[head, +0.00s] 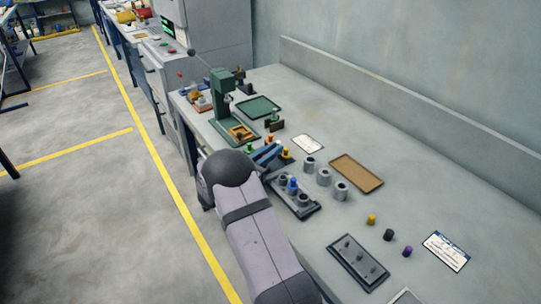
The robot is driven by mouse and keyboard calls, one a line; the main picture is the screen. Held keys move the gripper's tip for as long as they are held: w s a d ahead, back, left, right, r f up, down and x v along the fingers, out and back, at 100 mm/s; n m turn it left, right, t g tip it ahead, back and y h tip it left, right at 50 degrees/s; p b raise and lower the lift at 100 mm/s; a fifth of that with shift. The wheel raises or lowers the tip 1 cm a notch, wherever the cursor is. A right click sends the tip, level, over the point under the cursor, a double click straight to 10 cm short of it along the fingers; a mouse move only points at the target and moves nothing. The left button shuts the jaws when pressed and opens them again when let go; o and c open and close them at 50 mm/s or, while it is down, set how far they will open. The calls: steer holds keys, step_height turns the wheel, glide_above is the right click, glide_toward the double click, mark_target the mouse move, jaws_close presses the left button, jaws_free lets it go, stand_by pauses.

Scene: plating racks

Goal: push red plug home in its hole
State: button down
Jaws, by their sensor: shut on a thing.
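My gripper (267,154), with blue parts, points away from my grey arm over the near side of the bench. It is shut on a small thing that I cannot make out. No red plug shows clearly; it may be hidden at my gripper. Beside and below my gripper is a dark grey rack (307,209) with round grey sockets. A blue plug (293,185) stands upright at this rack. My arm covers part of the rack's near side. An orange-yellow piece (286,153) is just beyond my gripper's tips.
Several grey cylinders (324,177) stand right of the rack, near a brown tray (356,173). Yellow (371,219), black (389,235) and purple (407,251) plugs stand near a pegged plate (357,262). A green press (223,95) stands at the back left.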

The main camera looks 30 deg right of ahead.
step_height(320, 180, up, 13)
steer(key=s+d+p, duration=0.2)
steer(key=p, duration=0.1)
steer(key=s+f, duration=0.3)
steer(key=s, duration=0.3)
steer(key=shift+s+a+f+p, duration=0.2)
steer(key=shift+s+a+p, duration=0.2)
steer(key=shift+a+p, duration=0.05)
steer(key=shift+f+b, duration=2.15)
steer(key=shift+f, duration=0.75)
steer(key=shift+f+b, duration=1.1)
steer(key=shift+f, duration=0.75)
stand_by(0.4)
